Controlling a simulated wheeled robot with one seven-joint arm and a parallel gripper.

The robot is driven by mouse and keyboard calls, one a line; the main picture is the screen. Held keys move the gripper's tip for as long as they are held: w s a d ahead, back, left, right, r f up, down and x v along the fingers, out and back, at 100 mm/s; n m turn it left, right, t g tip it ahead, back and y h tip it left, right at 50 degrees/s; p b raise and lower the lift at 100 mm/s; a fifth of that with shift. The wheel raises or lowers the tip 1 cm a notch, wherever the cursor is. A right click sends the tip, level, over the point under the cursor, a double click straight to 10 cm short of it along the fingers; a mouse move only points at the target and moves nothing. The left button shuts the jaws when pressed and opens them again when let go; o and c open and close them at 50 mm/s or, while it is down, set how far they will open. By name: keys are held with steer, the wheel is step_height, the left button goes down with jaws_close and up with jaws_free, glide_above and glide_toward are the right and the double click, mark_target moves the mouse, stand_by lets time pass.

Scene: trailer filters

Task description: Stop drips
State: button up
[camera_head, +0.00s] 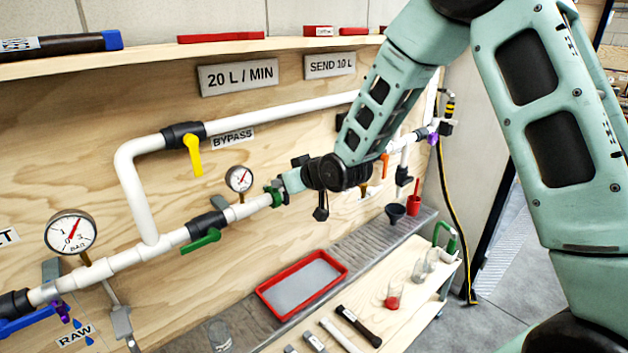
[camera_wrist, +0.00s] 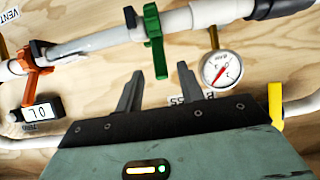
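White pipework runs along the wooden panel. A green valve handle (camera_head: 203,240) sits on the lower pipe. Another green valve (camera_head: 275,195) is farther right, by my gripper (camera_head: 288,184). In the wrist view my gripper (camera_wrist: 158,75) is open, and the end of a green handle (camera_wrist: 157,45) shows between its fingertips; I cannot tell whether they touch. An orange valve (camera_wrist: 30,75) is at left there. A yellow bypass handle (camera_head: 193,155) hangs down. I cannot make out any falling drips.
Pressure gauges (camera_head: 70,232) and (camera_head: 239,179) stand off the pipes. A shelf (camera_head: 150,56) runs above. My arm hides part of the right side.

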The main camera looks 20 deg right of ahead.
steer(key=b+v, duration=0.2)
steer(key=v, duration=1)
steer(key=shift+s, duration=0.15)
steer(key=shift+r, duration=0.1)
steer(key=s+a+f+n+g+h+b, duration=0.1)
steer(key=s+a+f+g, duration=0.25)
steer(key=s, duration=0.25)
steer(key=s+a+f+n+g+b, duration=0.1)
steer(key=s+a+f+g, duration=0.15)
steer(key=s+a, duration=0.3)
steer(key=s+a+f+n+g+h, duration=0.1)
steer(key=s+g, duration=0.4)
steer(key=s, duration=1.4)
steer(key=shift+f+n+g+h, duration=0.4)
steer(key=shift+f+n+h, duration=0.2)
steer(key=shift+a, duration=0.1)
